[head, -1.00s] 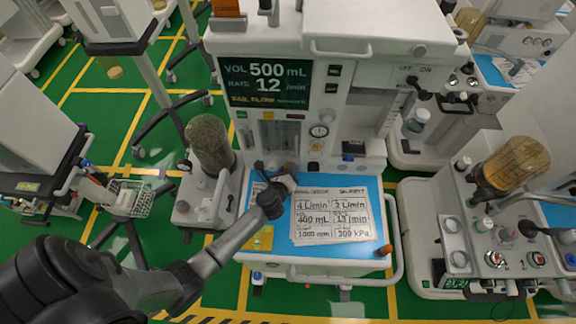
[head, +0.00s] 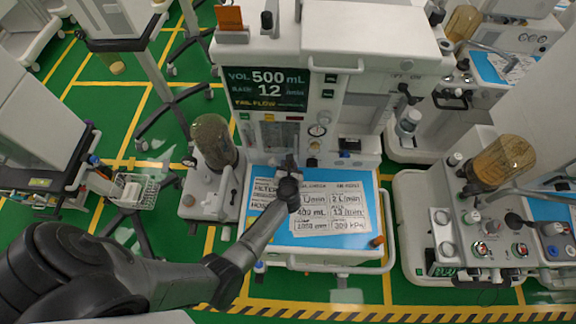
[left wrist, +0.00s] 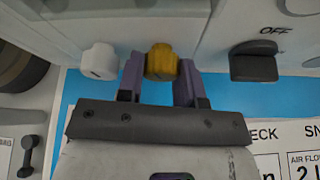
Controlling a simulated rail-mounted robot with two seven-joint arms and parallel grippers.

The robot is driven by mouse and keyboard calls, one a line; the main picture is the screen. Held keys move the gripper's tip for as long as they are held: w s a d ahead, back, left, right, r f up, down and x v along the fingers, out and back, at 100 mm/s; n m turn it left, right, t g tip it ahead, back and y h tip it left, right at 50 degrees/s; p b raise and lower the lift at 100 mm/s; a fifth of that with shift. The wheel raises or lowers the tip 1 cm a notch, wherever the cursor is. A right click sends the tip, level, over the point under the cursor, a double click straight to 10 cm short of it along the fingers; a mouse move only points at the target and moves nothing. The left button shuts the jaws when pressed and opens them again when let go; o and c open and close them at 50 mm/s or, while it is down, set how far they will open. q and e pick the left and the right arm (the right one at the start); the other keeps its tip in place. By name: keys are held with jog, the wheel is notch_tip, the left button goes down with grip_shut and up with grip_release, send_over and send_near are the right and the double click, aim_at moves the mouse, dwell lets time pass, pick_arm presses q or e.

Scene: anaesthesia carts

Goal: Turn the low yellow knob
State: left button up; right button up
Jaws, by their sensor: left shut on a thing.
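The low yellow knob (left wrist: 161,63) sits on the pale front of the machine in the left wrist view. A white knob (left wrist: 99,61) is just to its left. My left gripper (left wrist: 160,80) has its two purple fingers on either side of the yellow knob and is shut on it. In the head view my left gripper (head: 289,165) reaches the lower front of the middle cart, above its blue tray top. The yellow knob is hidden there behind my gripper. My right gripper is not in view.
A dark lever marked OFF (left wrist: 254,62) is to the right of the yellow knob. A printed sheet (head: 325,212) lies on the blue surface (head: 362,181). A cart with an amber canister (head: 503,160) stands at the right.

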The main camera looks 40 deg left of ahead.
pick_arm(q)
jog(key=shift+m+y, duration=0.4)
dwell(0.4)
jog(key=o, duration=0.9)
